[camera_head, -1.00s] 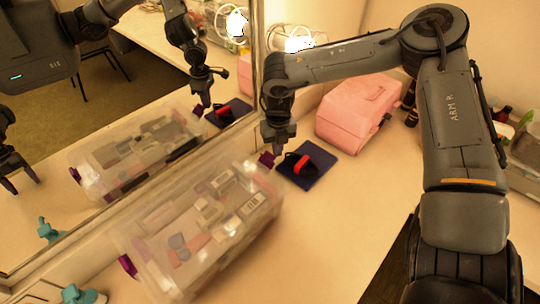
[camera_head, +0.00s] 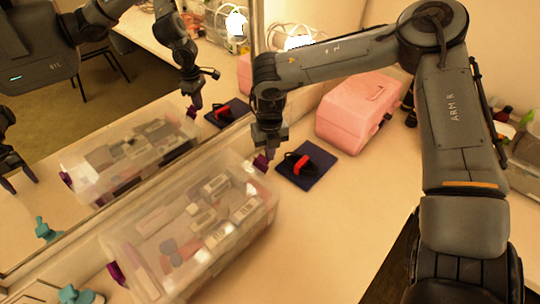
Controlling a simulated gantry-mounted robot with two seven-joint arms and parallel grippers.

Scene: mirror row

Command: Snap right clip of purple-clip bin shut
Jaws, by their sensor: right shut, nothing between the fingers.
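The clear plastic bin (camera_head: 185,228) with purple clips stands on the counter in front of the mirror, with several small items visible inside. Its right clip (camera_head: 261,162) is at the far right end, directly under the fingertips of my right gripper (camera_head: 263,150). The gripper is shut with nothing between its fingers and appears to touch the clip; it partly covers it, so I cannot tell whether the clip is snapped. The left clip (camera_head: 116,273) sticks out at the bin's near left end. My left gripper is not directly in view.
A navy mat (camera_head: 306,165) with a black and red object lies right of the bin. A pink case (camera_head: 357,112) stands behind it. A teal object (camera_head: 78,294) is at the bottom left. The mirror (camera_head: 60,125) repeats the bin and arms. The counter's front right is clear.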

